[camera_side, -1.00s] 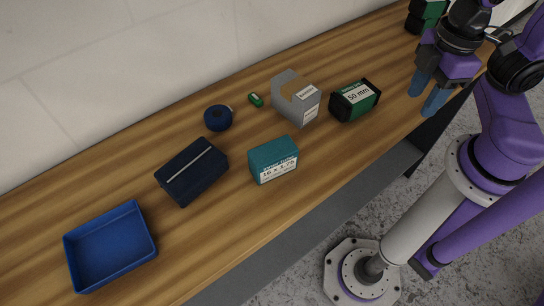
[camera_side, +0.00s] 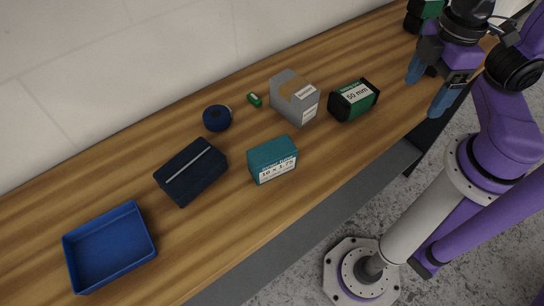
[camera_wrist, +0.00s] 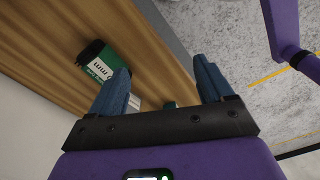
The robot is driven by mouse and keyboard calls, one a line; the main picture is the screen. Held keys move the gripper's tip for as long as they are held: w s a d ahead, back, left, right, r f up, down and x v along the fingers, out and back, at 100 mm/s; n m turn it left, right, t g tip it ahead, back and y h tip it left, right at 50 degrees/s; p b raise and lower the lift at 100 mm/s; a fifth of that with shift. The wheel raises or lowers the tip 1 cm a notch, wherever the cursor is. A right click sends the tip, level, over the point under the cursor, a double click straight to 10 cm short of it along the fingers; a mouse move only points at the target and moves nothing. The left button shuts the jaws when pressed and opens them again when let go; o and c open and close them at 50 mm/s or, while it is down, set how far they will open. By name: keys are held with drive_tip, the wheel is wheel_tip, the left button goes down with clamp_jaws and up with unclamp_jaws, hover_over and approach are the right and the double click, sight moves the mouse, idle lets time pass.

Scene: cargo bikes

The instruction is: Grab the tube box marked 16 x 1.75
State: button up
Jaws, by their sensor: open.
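The teal tube box (camera_side: 268,154) with a white label reading 16 x 1.75 stands on the wooden bench, near its front edge, in the side view. My gripper (camera_side: 430,92) is open and empty above the right part of the bench, well to the right of the teal box. In the wrist view my gripper (camera_wrist: 162,84) shows two blue fingers spread apart with nothing held. A small teal patch (camera_wrist: 170,105) shows between the fingers there; I cannot tell for sure that it is the tube box.
A green and black 50 mm box (camera_side: 354,100) stands between my gripper and the teal box; it also shows in the wrist view (camera_wrist: 98,62). A grey box (camera_side: 294,97), blue tape roll (camera_side: 217,118), dark case (camera_side: 191,172) and empty blue tray (camera_side: 110,246) stand further left.

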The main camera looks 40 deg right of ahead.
drive_tip(key=w+a+r+t+y, duration=0.2)
drive_tip(key=w+a+t+y, duration=0.3)
drive_tip(key=w+a, duration=0.6)
drive_tip(key=a+r+n+g+y, duration=0.1)
drive_tip(key=a+n+g+y, duration=0.2)
drive_tip(key=a+y, duration=0.4)
approach(252, 170)
drive_tip(key=v, duration=0.2)
drive_tip(key=shift+d+r, duration=0.25)
drive_tip(key=shift+d, duration=0.05)
drive_tip(key=shift+f, duration=0.4)
drive_tip(key=shift+x, duration=3.75)
drive_tip(key=shift+r, duration=0.15)
drive_tip(key=c, duration=1.2)
